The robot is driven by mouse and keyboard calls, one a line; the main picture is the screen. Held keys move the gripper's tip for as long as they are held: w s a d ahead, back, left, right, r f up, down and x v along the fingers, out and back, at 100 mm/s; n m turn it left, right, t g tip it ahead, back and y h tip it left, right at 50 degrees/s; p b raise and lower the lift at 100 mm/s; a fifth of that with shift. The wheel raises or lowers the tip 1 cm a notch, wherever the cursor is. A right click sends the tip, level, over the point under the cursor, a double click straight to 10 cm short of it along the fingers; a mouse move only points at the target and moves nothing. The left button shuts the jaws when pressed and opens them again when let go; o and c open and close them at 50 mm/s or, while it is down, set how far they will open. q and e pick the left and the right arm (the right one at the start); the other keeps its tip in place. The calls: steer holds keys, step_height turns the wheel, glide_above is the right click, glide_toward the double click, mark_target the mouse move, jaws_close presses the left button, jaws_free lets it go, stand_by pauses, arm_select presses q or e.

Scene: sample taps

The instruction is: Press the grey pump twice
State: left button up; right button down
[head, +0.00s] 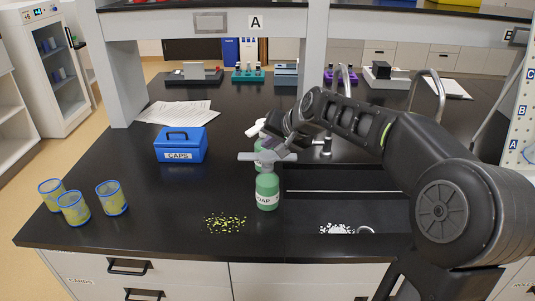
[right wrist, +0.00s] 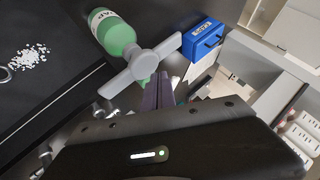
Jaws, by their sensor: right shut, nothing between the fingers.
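The grey pump (head: 258,157) is a wide cross-shaped head on a green bottle (head: 267,192) with a white label. The bottle stands upright on the black bench, left of the sink. In the right wrist view the grey pump (right wrist: 146,66) spreads across the top of the green bottle (right wrist: 113,36). My right gripper (head: 277,147) is shut and empty, with its fingertips close by the pump head. The fingers (right wrist: 165,82) also show close to the pump in the right wrist view. I cannot tell whether they touch it. My left gripper is not in view.
A second green bottle with a white pump (head: 256,128) stands just behind. A blue box (head: 181,146) and several blue-rimmed cups (head: 112,198) are to the left. Yellow bits (head: 225,223) lie in front, white bits (head: 337,229) to the right. The sink (head: 340,191) lies right.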

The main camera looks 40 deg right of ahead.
mark_target(269, 156)
steer(key=shift+r+p, duration=1.75)
steer(key=shift+r, duration=0.7)
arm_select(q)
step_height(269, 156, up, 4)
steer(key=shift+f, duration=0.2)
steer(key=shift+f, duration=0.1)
arm_select(e)
steer(key=shift+f, duration=0.15)
